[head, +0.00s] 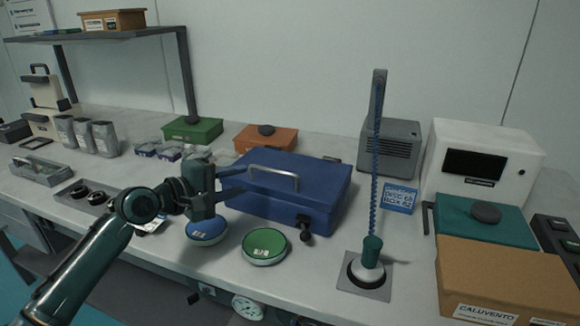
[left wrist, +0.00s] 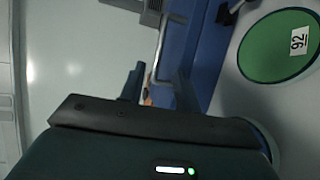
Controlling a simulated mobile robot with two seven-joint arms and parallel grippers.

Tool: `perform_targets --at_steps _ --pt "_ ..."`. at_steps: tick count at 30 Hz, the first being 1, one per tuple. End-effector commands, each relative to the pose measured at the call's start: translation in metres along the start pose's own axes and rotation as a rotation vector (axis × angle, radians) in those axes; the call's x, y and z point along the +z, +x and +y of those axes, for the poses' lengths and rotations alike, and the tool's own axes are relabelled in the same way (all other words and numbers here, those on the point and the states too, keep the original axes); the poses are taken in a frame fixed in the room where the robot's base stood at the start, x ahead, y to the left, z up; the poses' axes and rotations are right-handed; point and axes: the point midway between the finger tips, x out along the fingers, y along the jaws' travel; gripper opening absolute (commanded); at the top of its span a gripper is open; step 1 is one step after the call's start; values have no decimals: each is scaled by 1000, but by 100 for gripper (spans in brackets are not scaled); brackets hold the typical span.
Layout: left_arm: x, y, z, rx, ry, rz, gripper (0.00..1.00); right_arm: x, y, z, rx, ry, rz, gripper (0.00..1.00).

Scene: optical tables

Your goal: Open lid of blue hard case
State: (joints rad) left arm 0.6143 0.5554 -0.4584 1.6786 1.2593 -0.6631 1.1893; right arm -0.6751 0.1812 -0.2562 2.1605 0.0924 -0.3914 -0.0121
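The blue hard case (head: 323,185) sits shut on the table, with a metal bar handle (head: 274,171) on its lid and a black latch (head: 304,222) on its front. My left gripper (head: 243,181) is at the left end of the case, its fingers pointing right, close to the handle's left end. In the left wrist view the two fingers (left wrist: 160,88) stand apart with nothing held. The handle (left wrist: 160,42) shows there beyond and between the fingertips, beside the blue case (left wrist: 208,60). I cannot tell whether a finger touches the case. My right gripper is not in view.
A blue round container (head: 206,231) and a green one (head: 265,246) stand in front of the case. A stand with a tall post (head: 376,150) is to its right. Green (head: 193,129) and orange (head: 266,139) boxes lie behind. A brown box (head: 507,275) fills the right corner.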

Motion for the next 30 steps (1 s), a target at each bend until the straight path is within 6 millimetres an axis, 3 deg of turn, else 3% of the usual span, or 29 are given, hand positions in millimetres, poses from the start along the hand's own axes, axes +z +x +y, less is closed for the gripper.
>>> perform_targets --at_steps 5,18,24,30 --pt "1 20 2 3 -3 -2 32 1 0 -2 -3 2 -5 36" --pt "1 107 1 1 1 -1 32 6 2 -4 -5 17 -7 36" --pt "1 126 0 1 0 -1 32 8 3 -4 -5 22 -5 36" --pt "0 130 0 1 2 0 32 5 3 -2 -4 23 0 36"
